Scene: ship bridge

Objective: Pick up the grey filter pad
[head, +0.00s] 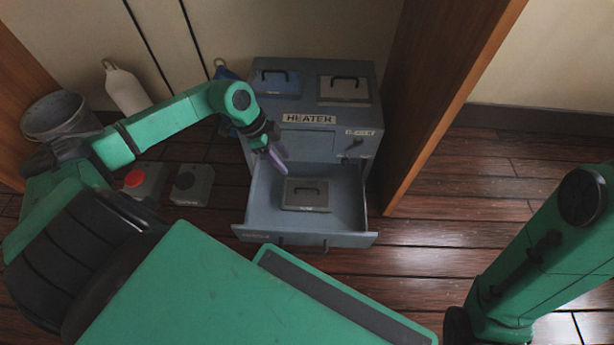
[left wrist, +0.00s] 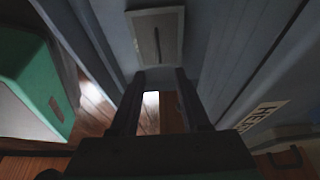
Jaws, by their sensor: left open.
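The grey filter pad (head: 306,205) lies flat in the open drawer of the grey heater cabinet, with a dark bar handle on top. It also shows in the left wrist view (left wrist: 170,22), ahead of the fingers, with its handle running lengthwise. My left gripper (head: 279,160) is over the back left part of the drawer, above and behind the pad. Its two fingers (left wrist: 155,98) are apart with nothing between them, and they look clear of the pad. My right arm enters at the right, but its gripper is out of view.
The heater cabinet (head: 308,143) has a blue pad (head: 273,91) and another grey handled plate (head: 344,96) on top. The drawer's walls (head: 262,228) surround the pad. A wooden panel (head: 445,105) stands close on the right. Switch boxes (head: 192,186), a bottle and a bucket (head: 56,117) stand left.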

